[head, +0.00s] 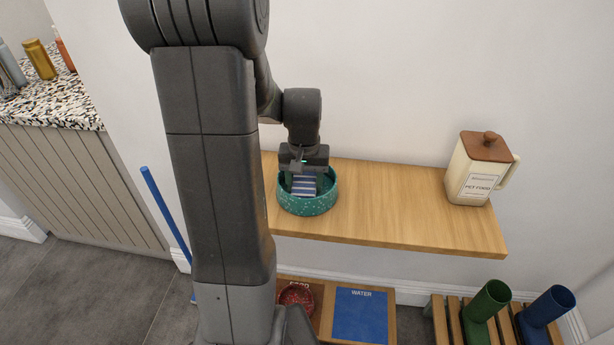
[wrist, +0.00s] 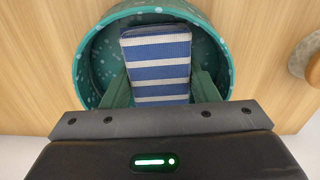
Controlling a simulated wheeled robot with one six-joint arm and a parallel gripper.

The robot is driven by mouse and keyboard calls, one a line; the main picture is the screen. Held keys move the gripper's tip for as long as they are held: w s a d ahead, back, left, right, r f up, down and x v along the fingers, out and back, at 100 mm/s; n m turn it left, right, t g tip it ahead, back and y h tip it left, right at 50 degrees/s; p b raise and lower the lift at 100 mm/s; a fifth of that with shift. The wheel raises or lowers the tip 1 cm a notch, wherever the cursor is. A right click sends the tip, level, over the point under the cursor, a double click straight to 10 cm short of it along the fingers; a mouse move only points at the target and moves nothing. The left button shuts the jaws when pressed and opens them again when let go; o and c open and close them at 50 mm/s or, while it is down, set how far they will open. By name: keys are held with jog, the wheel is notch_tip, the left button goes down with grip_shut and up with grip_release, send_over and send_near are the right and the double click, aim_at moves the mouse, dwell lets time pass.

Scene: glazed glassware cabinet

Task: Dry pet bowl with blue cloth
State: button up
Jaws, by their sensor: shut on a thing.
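A teal speckled pet bowl (head: 308,202) stands on the wooden shelf below my arm. It also shows in the wrist view (wrist: 84,62), seen from above. A blue-and-white striped cloth (wrist: 158,60), folded into a pad, is inside the bowl's rim; it shows in the head view too (head: 304,186). My gripper (wrist: 160,88) points down into the bowl and is shut on the cloth, with one finger on each side of it. I cannot tell whether the cloth touches the bowl's floor, since the gripper and cloth hide part of it.
The wooden shelf (head: 400,205) is bare between the bowl and a cream pet food jar (head: 478,170) at right. Below are a red bowl (head: 296,297), a blue WATER panel (head: 360,315), and green (head: 488,303) and blue (head: 548,307) boots. A speckled counter (head: 50,103) stands left.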

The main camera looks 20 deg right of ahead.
jog(key=shift+d, duration=0.75)
jog(key=shift+a+f, duration=0.1)
jog(key=shift+a, duration=0.65)
jog(key=shift+d, duration=0.7)
jog(key=shift+a, duration=0.7)
jog(key=shift+d, duration=0.65)
jog(key=shift+a, duration=0.65)
jog(key=shift+d+p, duration=0.55)
jog(key=shift+d, duration=0.2)
